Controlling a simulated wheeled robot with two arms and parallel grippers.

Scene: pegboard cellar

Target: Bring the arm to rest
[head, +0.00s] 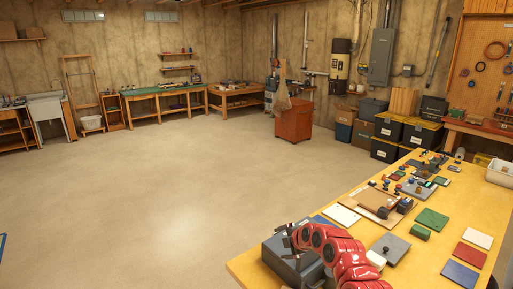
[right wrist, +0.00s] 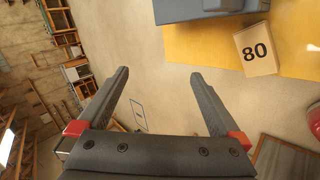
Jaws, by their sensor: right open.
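My right arm (head: 335,250) is red and reaches in over the near left corner of the yellow workbench (head: 405,262) in the head view. Its dark gripper (head: 285,243) is beside and over a grey box (head: 292,268), partly hidden by the arm. In the right wrist view the gripper (right wrist: 160,75) has its two fingers wide apart, with nothing between them but floor beyond. My left gripper is not in view.
The bench carries a green plate (head: 432,218), a red plate (head: 470,255), a blue plate (head: 460,274) and several small parts. A block marked 80 (right wrist: 256,50) shows at the bench in the right wrist view. The floor (head: 160,200) to the left is clear.

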